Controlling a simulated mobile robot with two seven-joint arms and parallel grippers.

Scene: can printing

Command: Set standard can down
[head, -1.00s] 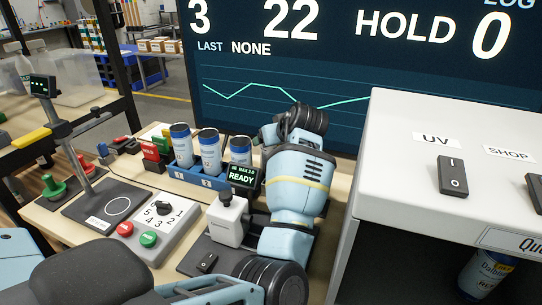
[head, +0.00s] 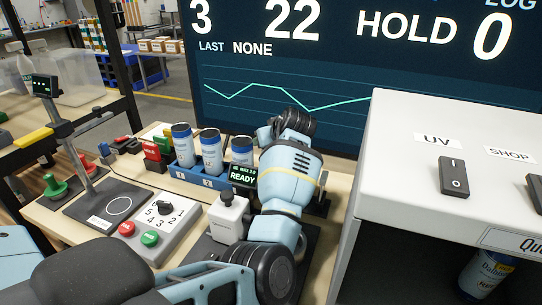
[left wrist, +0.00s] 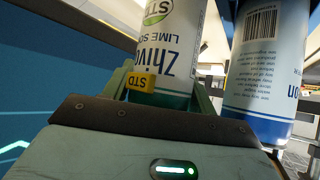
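In the left wrist view, a white and green can (left wrist: 165,45) with a green STD mark and "Zhivo" lettering stands between the two green fingers of my left gripper (left wrist: 160,90). The fingers press close on both sides, and a yellow STD tag (left wrist: 140,82) shows low on it. The lettering is upside down in this view. A white and blue can (left wrist: 262,70) stands close to its right. In the head view my left arm hides the gripper and the held can. It cannot be told whether the held can's base touches anything. My right gripper is not in view.
Several cans, including one (head: 211,152), stand in a blue rack (head: 187,178) left of my arm. A dial box (head: 160,228) and a black circle-marked pad (head: 100,205) lie left. A grey-white cabinet (head: 420,110) bounds the right.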

